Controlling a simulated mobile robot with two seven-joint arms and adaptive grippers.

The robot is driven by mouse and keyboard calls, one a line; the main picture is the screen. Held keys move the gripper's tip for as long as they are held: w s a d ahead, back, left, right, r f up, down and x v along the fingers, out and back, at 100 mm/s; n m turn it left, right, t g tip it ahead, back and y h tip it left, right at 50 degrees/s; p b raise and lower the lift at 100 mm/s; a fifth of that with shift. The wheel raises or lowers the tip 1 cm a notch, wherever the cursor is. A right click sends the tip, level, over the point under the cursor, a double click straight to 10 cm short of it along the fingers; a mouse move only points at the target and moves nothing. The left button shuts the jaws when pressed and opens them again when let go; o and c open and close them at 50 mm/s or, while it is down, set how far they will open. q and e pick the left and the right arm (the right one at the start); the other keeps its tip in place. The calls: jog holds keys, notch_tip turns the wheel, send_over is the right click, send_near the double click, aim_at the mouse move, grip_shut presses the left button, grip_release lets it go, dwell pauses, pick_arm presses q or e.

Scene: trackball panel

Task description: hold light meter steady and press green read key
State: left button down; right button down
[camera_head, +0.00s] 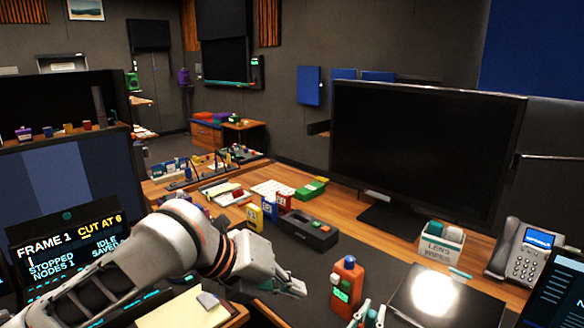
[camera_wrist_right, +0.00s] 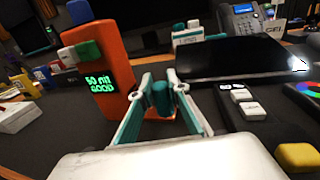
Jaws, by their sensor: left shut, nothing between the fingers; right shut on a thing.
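The light meter (camera_head: 347,273) is an orange upright block in the head view, right of my left gripper. In the right wrist view the meter (camera_wrist_right: 107,60) stands at left, its lit screen reading "50 nit GOOD". A green key (camera_wrist_right: 88,50) and a white key sit above that screen. My left gripper (camera_head: 297,288) is shut and empty, left of the meter and apart from it. My right gripper (camera_wrist_right: 163,112) is shut on a dark teal cylinder (camera_wrist_right: 162,98) just right of the meter. I cannot tell whether the cylinder joins the meter.
A lit pad (camera_head: 434,292) lies right of the meter, with a lens wipes box (camera_head: 440,245) and desk phone (camera_head: 522,252) behind. A black box (camera_head: 308,229) and a large monitor (camera_head: 425,145) stand further back. A yellow pad (camera_wrist_right: 298,156) is at the right wrist view's lower right.

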jog(key=c, duration=1.8)
grip_release()
jog(key=shift+c, duration=0.2)
jog(key=v, duration=0.7)
jog(key=shift+s+a, duration=0.1)
jog(key=shift+s, duration=0.15)
jog(key=o, duration=0.3)
